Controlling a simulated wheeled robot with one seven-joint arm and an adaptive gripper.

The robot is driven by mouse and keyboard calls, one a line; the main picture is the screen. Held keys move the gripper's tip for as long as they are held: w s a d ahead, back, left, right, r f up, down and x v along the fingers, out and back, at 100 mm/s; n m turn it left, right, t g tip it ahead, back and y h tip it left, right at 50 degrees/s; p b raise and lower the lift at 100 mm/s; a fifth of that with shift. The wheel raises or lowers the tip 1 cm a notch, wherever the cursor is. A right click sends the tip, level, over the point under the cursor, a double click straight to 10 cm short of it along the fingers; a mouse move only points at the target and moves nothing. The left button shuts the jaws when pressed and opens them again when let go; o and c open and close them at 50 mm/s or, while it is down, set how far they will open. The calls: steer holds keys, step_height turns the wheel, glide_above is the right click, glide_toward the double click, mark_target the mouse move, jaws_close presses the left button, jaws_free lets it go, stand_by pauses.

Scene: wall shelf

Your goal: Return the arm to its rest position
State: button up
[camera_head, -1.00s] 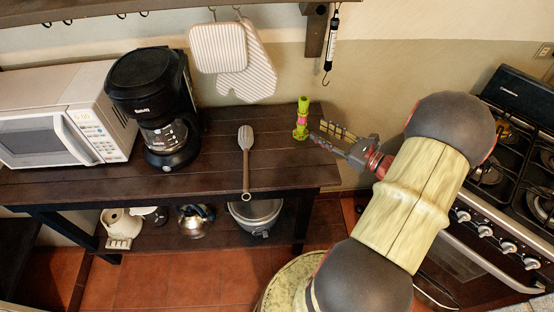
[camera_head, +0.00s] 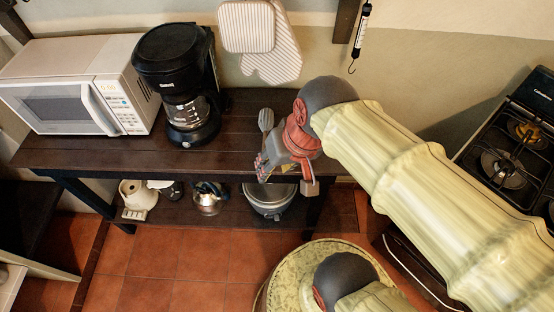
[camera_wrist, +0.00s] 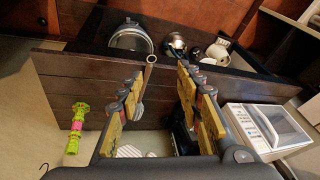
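My gripper (camera_head: 283,172) is in front of the dark wooden table (camera_head: 95,153) in the head view, angled downward. In the wrist view my gripper (camera_wrist: 161,76) has its two yellow-padded fingers spread apart with nothing held between them. The spatula's handle shows in the wrist view (camera_wrist: 149,72). A green and pink object (camera_wrist: 76,129) stands on the table in the wrist view and is hidden by my arm in the head view.
A white microwave (camera_head: 70,85) and a black coffee maker (camera_head: 178,65) stand on the table. A kettle (camera_head: 208,197) and a grey pot (camera_head: 270,200) are on the lower shelf. A gas stove (camera_head: 535,100) is at right. Striped cloths (camera_head: 247,27) hang on the wall.

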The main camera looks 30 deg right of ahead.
steer(key=r+n, duration=0.1)
steer(key=r+n+t+h, duration=0.1)
steer(key=shift+s+d+r+n+t, duration=0.1)
steer(key=shift+s+r+n+t, duration=0.1)
steer(key=shift+r+n+t, duration=0.15)
